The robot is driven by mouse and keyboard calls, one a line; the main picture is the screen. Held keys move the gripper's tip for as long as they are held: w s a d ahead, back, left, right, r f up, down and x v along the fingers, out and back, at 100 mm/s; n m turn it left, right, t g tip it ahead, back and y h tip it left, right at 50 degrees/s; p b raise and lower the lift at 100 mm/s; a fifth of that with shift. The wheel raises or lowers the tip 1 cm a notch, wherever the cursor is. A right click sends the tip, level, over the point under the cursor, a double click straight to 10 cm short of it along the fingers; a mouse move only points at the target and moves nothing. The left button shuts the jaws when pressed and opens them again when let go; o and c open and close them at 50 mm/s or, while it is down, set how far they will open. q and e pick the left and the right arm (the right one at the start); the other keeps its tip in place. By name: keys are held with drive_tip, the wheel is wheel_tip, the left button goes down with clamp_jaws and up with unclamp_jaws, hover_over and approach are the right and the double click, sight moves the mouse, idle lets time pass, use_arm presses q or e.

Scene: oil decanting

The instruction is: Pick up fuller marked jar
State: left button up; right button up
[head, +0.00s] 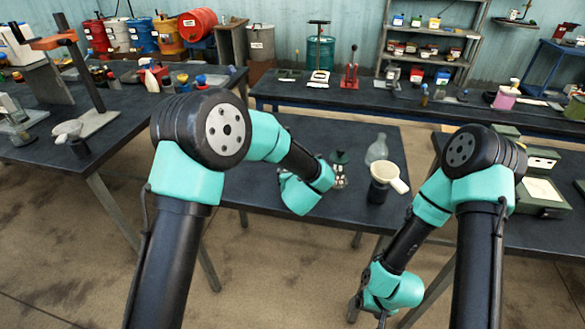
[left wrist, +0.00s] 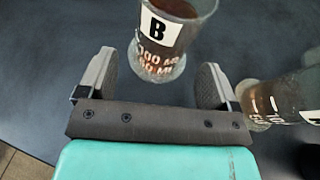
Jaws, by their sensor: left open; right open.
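A clear glass jar marked B (left wrist: 172,40), with dark brown liquid in it, stands just beyond and partly between the fingertips of my left gripper (left wrist: 157,66). The left gripper is open and does not hold the jar. A second marked glass jar (left wrist: 285,102), also with brown liquid, is at the right edge, outside the right finger. Its label is cut off, so I cannot compare the levels. In the head view, a small marked jar (head: 340,178) shows beside my left forearm, partly hidden. My right gripper (head: 382,318) is open and low, below the table.
Green boxes (head: 540,195) are on the right table. The front of the middle table is clear.

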use_arm(q)
drive_tip(key=shift+x, duration=2.35)
drive_tip(key=shift+w+r, duration=0.1)
drive_tip(key=shift+r, duration=0.05)
drive_tip(key=shift+c, duration=0.3)
drive_tip(key=c, duration=1.1)
